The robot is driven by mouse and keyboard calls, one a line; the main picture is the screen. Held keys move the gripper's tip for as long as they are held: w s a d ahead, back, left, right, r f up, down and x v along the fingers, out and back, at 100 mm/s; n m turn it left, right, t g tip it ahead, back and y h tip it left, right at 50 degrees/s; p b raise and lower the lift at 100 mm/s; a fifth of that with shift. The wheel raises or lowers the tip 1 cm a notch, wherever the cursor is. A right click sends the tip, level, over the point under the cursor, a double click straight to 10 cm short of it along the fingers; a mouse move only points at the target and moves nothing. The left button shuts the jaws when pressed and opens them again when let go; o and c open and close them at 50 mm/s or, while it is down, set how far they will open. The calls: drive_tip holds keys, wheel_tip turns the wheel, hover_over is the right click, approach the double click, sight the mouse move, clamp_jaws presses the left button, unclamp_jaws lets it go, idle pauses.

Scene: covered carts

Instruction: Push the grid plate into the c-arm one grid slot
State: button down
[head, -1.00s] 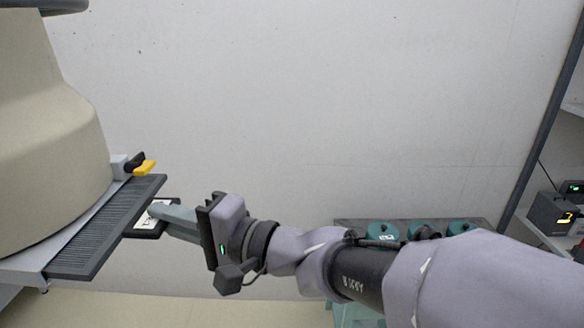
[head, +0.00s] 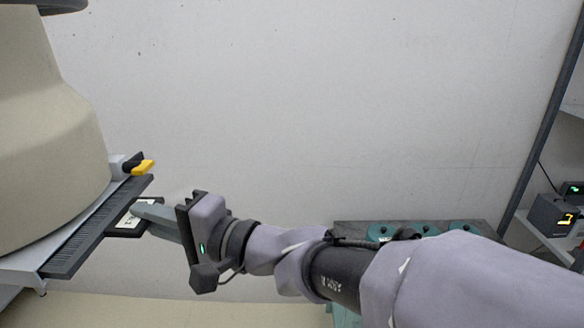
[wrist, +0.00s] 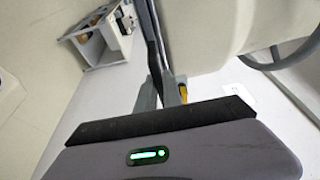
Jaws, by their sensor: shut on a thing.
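The grid plate (head: 88,238), dark grey and ribbed, lies along the lower edge of the beige c-arm one housing (head: 45,150) at the left in the head view. Part of it is hidden in the slot under the housing. A black handle with a white label (head: 125,231) sticks out from its right edge. My gripper (head: 142,212) is shut on this handle, reaching from the right. In the wrist view, the plate shows edge-on as a thin dark strip (wrist: 152,40) running up from between my gripper's fingers (wrist: 160,92).
A yellow and black latch (head: 143,168) sits at the slot's far end. A pale wall stands behind. Teal round things (head: 383,231) stand on a low grey-topped cart at lower right. A shelf with a small lit device (head: 552,213) is at the right edge.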

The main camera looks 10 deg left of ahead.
sight(121, 214)
drive_tip(key=shift+s+a+b, duration=0.2)
drive_tip(key=shift+a+b, duration=0.05)
drive_tip(key=shift+a, duration=0.5)
drive_tip(key=shift+s+a+b, duration=0.15)
drive_tip(key=shift+a+b, duration=0.05)
drive_tip(key=shift+a, duration=0.55)
drive_tip(key=c, duration=1.4)
unclamp_jaws()
drive_tip(key=s+d+b, duration=0.1)
drive_tip(key=d+b, duration=0.2)
drive_tip(key=d, duration=1.4)
drive_tip(key=shift+s+d, duration=0.25)
drive_tip(key=shift+s, duration=0.05)
